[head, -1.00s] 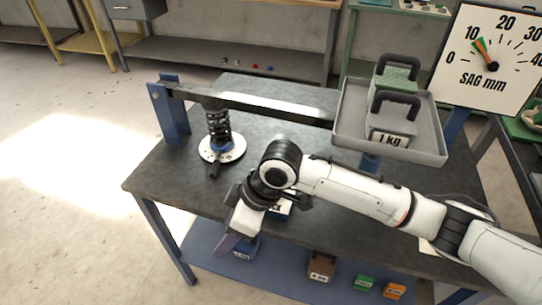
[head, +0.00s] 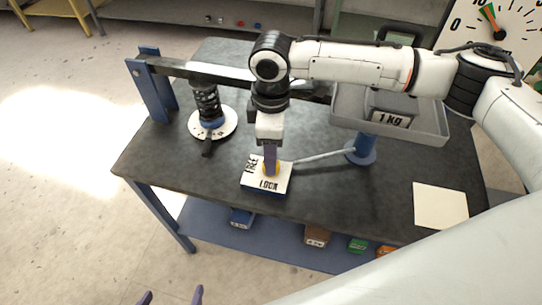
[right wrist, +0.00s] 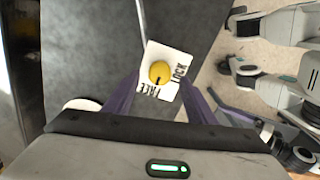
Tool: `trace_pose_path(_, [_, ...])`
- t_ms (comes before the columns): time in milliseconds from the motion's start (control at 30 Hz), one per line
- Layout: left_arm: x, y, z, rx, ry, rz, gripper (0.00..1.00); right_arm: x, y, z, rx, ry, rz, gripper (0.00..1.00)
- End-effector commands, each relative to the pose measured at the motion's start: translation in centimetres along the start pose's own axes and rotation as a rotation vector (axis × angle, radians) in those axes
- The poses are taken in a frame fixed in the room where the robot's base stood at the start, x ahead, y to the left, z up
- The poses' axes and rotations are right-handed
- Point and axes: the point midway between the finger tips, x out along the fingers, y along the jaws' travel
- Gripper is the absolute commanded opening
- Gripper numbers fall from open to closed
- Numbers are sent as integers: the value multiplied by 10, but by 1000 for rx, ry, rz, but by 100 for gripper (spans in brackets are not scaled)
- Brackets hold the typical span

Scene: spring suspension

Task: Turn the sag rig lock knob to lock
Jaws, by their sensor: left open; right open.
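The sag rig lock knob (head: 271,168) is yellow and sits on a white plate (head: 254,183) marked FREE and LOCK, on a blue base. In the right wrist view the knob (right wrist: 160,72) shows whole, and its dark mark seems to point towards FREE. My right gripper (head: 270,172) points down over the plate, hiding part of the knob. In the right wrist view its purple fingers (right wrist: 159,84) are open, one on either side of the knob; I cannot tell whether they touch it. My left gripper (head: 171,296) is open and empty at the bottom edge, fingertips only.
A rod runs from the plate to a blue post (head: 362,149). A tray (head: 432,124) with a 1 kg weight (head: 389,118) hangs on the beam. A black spring (head: 207,101) stands on a white disc (head: 226,121) at left. Paper (head: 440,205) lies at right. The table front is clear.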

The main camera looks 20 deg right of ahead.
Motion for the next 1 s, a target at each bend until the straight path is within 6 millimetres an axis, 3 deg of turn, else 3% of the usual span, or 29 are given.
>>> trace_pose_path(200, [-2, 0, -1, 1, -1, 0, 93, 26, 0, 0, 0, 0, 0, 51])
trace_pose_path(567, [-2, 0, -3, 1, 1, 1, 93, 32, 0, -1, -1, 2, 1, 51])
trace_pose_path(800, [-2, 0, -4, 1, 3, 1, 93, 31, 0, -1, -1, 2, 1, 10])
trace_pose_path(1000, [-1, 0, -5, 2, 6, 1, 93, 31, 0, -1, -10, 2, 1, 10])
